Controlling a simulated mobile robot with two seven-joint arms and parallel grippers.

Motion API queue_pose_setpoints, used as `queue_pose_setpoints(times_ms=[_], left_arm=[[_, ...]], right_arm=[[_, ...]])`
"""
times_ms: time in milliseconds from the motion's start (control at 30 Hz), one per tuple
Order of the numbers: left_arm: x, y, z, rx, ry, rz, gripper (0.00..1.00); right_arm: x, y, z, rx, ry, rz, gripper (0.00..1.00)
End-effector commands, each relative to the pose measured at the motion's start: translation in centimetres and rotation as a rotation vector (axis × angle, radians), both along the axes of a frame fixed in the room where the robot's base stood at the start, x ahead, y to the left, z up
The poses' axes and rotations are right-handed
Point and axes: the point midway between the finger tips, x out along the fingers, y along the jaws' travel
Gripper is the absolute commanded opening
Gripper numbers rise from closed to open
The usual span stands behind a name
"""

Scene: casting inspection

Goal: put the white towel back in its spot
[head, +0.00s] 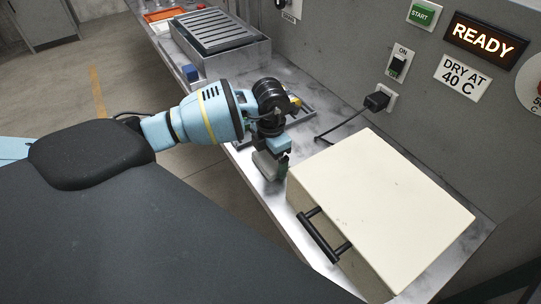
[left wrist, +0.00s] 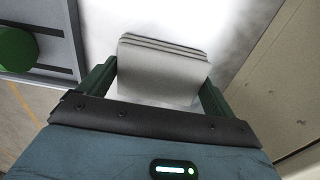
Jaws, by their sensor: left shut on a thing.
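My left gripper (head: 272,160) is shut on the folded white towel (head: 266,166), just left of the cream box on the bench. In the left wrist view, the towel (left wrist: 162,75) looks pale grey, with several stacked folds at its far edge. It sits between the two dark green fingers of the gripper (left wrist: 160,88). The marbled bench top shows beyond it. I cannot tell whether the towel touches the bench. My right gripper is not in view.
The cream box (head: 385,205) with a black handle (head: 323,236) fills the bench on the right. A black plug (head: 376,101) trails a cord behind it. A slatted metal tray (head: 214,30), a blue item (head: 190,73) and an orange tray (head: 166,14) stand farther back.

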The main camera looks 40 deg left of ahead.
Motion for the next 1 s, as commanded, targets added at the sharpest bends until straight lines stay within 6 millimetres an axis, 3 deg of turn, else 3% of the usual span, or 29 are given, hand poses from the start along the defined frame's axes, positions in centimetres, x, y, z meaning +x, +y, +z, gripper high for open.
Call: queue_pose_setpoints(times_ms=[100, 133, 200, 533, 1000], left_arm=[[0.0, 0.0, -0.4, 0.0, 0.001, 0.0, 0.68], [0.0, 0.0, -0.4, 0.0, 0.001, 0.0, 0.93], [0.0, 0.0, -0.4, 0.0, 0.0, 0.0, 1.0], [0.0, 0.0, -0.3, 0.001, 0.002, -0.001, 1.0], [-0.8, 0.7, 6.7, 0.001, 0.0, 0.001, 1.0]], right_arm=[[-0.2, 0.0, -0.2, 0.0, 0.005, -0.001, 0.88], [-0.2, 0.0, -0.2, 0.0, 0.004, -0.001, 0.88], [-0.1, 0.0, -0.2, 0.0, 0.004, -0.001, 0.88], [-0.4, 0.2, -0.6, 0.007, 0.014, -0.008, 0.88], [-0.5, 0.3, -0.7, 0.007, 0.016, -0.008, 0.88]])
